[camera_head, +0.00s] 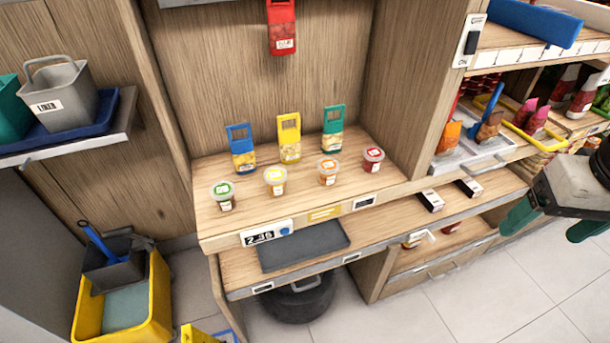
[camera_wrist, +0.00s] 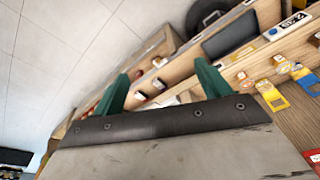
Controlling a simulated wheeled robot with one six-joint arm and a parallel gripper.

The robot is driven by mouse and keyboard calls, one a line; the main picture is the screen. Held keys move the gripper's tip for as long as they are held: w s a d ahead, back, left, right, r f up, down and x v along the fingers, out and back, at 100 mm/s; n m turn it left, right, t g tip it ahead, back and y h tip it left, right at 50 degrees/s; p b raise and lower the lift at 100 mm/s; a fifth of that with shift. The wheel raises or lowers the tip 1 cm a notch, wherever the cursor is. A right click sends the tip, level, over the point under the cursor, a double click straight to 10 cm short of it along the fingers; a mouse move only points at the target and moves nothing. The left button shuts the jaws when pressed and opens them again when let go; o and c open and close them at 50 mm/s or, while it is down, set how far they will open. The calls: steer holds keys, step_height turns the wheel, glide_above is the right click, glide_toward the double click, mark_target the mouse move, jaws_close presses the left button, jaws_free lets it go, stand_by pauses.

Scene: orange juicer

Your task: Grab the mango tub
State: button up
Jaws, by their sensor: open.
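Several small clear tubs stand in a row on the wooden shelf in the head view: a green-lidded tub (camera_head: 223,196), a yellow-lidded tub (camera_head: 275,181), an orange-lidded tub (camera_head: 328,172) and a red-lidded tub (camera_head: 373,160). Their print is too small to read, so I cannot tell which is the mango tub. My gripper (camera_head: 540,231) is at the far right of the head view, well apart from the tubs. Its green fingers are spread and empty, and they also show in the wrist view (camera_wrist: 161,70).
Blue (camera_head: 242,149), yellow (camera_head: 289,139) and green (camera_head: 333,129) packs stand behind the tubs. A wooden divider (camera_head: 410,90) separates this bay from the right-hand shelves. A dark mat (camera_head: 303,246) lies on the lower shelf. The tiled floor (camera_head: 450,310) in front is clear.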

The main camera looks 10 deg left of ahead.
steer(key=w+a+f+n+t+y, duration=0.1)
steer(key=w+a+f, duration=0.1)
steer(key=w+a, duration=0.35)
steer(key=w+a+f+n+t+y, duration=0.1)
steer(key=w+a+f+t, duration=0.2)
steer(key=w, duration=0.4)
steer(key=n+t+y, duration=0.3)
glide_toward(276, 175)
steer(key=w+d, duration=0.5)
steer(key=d, duration=0.4)
steer(key=a+f+y, duration=0.1)
steer(key=a, duration=0.2)
steer(key=s+a+f+n+t+y, duration=0.1)
steer(key=a+f, duration=0.1)
steer(key=a, duration=0.1)
steer(key=s+a+f+n+y, duration=0.1)
steer(key=a, duration=0.2)
steer(key=shift+a+f, duration=0.3)
steer(key=shift+f, duration=0.1)
steer(key=x, duration=0.5)
steer(key=r+x, duration=0.1)
steer(key=x, duration=0.1)
steer(key=shift+w+a+f, duration=0.2)
steer(key=shift+w+a, duration=0.1)
steer(key=shift+w, duration=0.15)
steer(key=shift+t, duration=0.3)
steer(key=c, duration=1)
